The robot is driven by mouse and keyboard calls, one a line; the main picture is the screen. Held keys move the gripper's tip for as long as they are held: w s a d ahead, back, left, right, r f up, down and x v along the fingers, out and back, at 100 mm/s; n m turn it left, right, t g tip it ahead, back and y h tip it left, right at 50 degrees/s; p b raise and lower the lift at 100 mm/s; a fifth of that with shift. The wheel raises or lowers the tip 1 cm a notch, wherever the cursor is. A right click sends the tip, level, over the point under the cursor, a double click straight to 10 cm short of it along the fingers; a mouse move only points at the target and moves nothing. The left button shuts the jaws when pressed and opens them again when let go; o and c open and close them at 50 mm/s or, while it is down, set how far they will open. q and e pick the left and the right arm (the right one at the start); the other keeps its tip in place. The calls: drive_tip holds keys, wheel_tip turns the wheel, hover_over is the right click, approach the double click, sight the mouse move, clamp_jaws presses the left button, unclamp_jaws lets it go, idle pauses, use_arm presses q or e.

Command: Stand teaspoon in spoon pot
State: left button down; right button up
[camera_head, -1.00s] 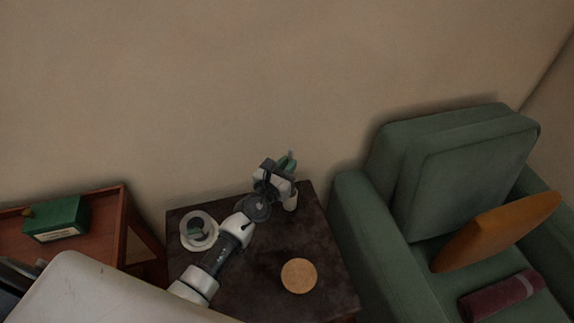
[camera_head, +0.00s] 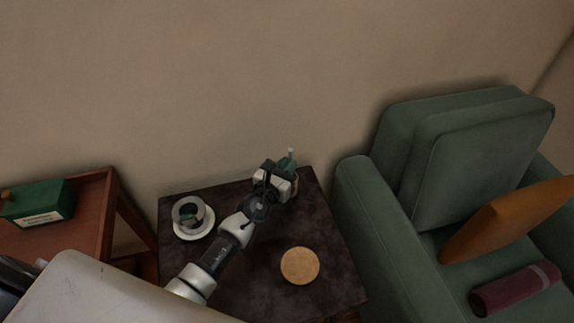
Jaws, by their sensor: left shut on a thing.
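My left gripper (camera_head: 280,179) is at the back of the dark side table (camera_head: 232,293), near the wall. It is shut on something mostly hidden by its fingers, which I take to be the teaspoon. A small green shape (camera_head: 287,163) with a pale upright tip (camera_head: 291,152) shows just behind the fingers. I cannot tell whether the green shape is the spoon pot, or whether the teaspoon is inside it. My right gripper is not in view.
A grey cup on a white saucer (camera_head: 194,235) stands at the table's left. A round cork coaster (camera_head: 300,266) lies front right. A green armchair (camera_head: 363,201) borders the table on the right. A reddish wooden table (camera_head: 92,236) with a green box (camera_head: 40,203) stands left.

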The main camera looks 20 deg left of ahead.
use_arm(q)
drive_tip(key=shift+f, duration=0.25)
drive_tip(key=c, duration=1.1)
unclamp_jaws()
drive_tip(key=shift+o, duration=0.2)
drive_tip(key=shift+s, duration=0.1)
drive_tip(key=v, duration=1)
drive_tip(key=shift+s, duration=0.25)
